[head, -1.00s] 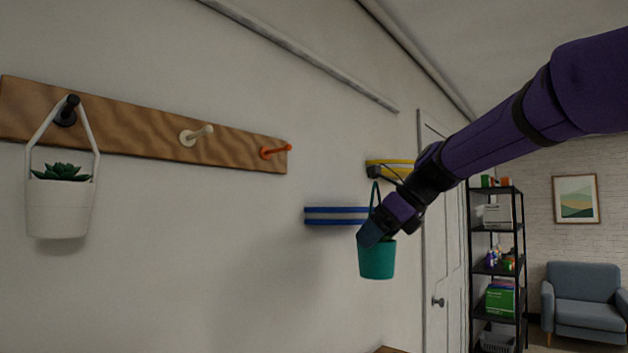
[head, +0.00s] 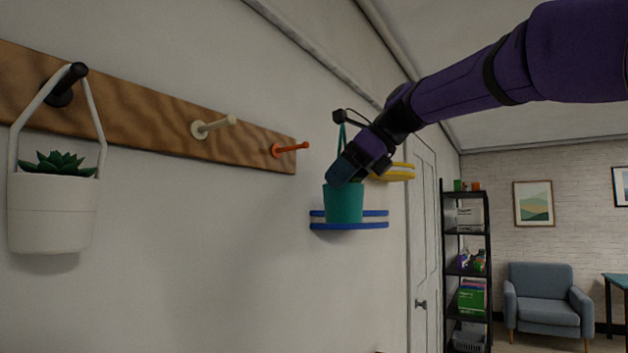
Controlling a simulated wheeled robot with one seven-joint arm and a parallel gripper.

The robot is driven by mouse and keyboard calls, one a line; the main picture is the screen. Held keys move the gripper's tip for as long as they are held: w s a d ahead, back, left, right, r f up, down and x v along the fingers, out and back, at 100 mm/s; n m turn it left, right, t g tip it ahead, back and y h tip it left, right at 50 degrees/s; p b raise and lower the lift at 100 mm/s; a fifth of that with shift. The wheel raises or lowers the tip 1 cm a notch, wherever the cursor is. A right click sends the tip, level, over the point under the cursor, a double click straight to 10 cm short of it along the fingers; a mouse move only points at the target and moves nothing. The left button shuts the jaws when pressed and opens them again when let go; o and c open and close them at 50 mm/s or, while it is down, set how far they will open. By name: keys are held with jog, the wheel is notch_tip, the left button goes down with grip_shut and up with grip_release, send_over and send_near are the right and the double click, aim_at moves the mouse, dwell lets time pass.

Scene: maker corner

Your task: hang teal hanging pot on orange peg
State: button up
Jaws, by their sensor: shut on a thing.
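The teal hanging pot (head: 343,205) hangs upright from my gripper (head: 345,172), which is shut on it near its top. Part of its teal strap (head: 341,136) rises above the gripper. The pot's rim and plant are mostly hidden behind the gripper. The orange peg (head: 290,149) sticks out from the right end of a wooden board (head: 150,110) on the wall and is bare. The pot is to the right of the peg, and its body is lower than the peg. The strap's top is a little higher than the peg in the picture.
A white pot (head: 52,215) with a succulent hangs on the black peg (head: 66,84) at left. The cream peg (head: 213,127) is bare. A blue rack (head: 350,225) shows behind the pot, with a yellow rack (head: 398,173) to its right. A black shelf (head: 466,265) stands farther back.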

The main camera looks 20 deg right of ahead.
jog(key=shift+w+a, duration=0.9)
jog(key=shift+w, duration=0.15)
jog(key=w+a+f, duration=0.1)
jog(key=w+a, duration=0.3)
jog(key=w, duration=0.2)
jog(key=shift+w+a+f, duration=0.3)
jog(key=shift+a+f, duration=0.05)
jog(key=shift+f, duration=0.05)
dwell(0.4)
jog(key=shift+f, duration=0.25)
dwell(0.4)
jog(key=o, duration=1.2)
jog(key=shift+w, duration=0.1)
jog(key=shift+c, duration=0.2)
jog(key=shift+r, duration=0.1)
